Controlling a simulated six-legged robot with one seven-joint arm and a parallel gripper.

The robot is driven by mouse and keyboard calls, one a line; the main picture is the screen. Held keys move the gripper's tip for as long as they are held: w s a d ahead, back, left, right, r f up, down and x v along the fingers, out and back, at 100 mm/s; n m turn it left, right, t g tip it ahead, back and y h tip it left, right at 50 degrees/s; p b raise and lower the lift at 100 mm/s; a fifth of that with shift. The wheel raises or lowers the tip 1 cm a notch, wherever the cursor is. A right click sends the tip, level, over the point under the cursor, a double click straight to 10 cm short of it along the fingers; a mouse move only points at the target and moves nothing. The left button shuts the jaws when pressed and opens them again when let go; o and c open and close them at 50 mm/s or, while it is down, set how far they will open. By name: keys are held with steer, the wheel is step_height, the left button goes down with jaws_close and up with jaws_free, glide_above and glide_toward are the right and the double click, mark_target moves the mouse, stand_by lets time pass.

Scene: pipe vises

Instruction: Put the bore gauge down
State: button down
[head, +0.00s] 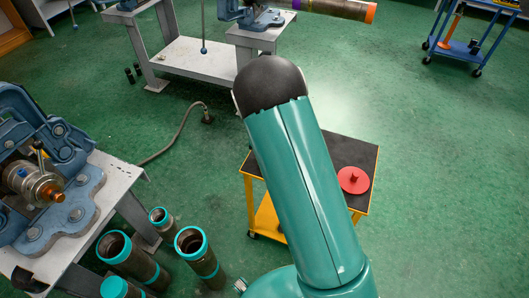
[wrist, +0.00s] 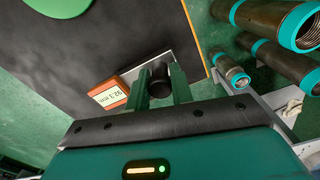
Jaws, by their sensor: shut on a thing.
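The bore gauge shows in the wrist view as an orange body (wrist: 108,96) with a white display reading 92.3 mm, and a black cylindrical grip (wrist: 161,80). My gripper (wrist: 160,88) is shut on the black grip, one teal finger on each side. The gauge is over the dark top of a cart (wrist: 110,40). Whether it touches the top or hangs just above it, I cannot tell. In the head view the same cart (head: 346,152) has a black top and yellow frame, and my arm hides the gripper and gauge.
A red disc with a knob (head: 353,180) lies on the cart top's right side. Several teal-banded pipes (head: 196,250) stand left of the cart. A bench with a blue vise (head: 50,205) is at the left. Green floor is free to the right.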

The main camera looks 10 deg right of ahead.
steer(key=shift+f, duration=0.15)
steer(key=c, duration=1.2)
jaws_free()
steer(key=shift+c, duration=0.2)
step_height(320, 180, up, 12)
steer(key=s+d+r+m+t+y, duration=0.1)
steer(key=s+r+m, duration=0.1)
steer(key=s+r, duration=0.5)
steer(key=s+r+m+t, duration=0.2)
steer(key=s+r, duration=0.3)
steer(key=r, duration=0.5)
steer(key=s+r+m+t, duration=0.1)
steer(key=s+r+m, duration=0.1)
steer(key=s, duration=0.7)
steer(key=s+d+r+m+t+h, duration=0.1)
steer(key=s+r+m, duration=0.1)
steer(key=s, duration=0.6)
steer(key=shift+s+d+r+t, duration=0.3)
steer(key=shift+s+r, duration=0.05)
steer(key=shift+r, duration=0.1)
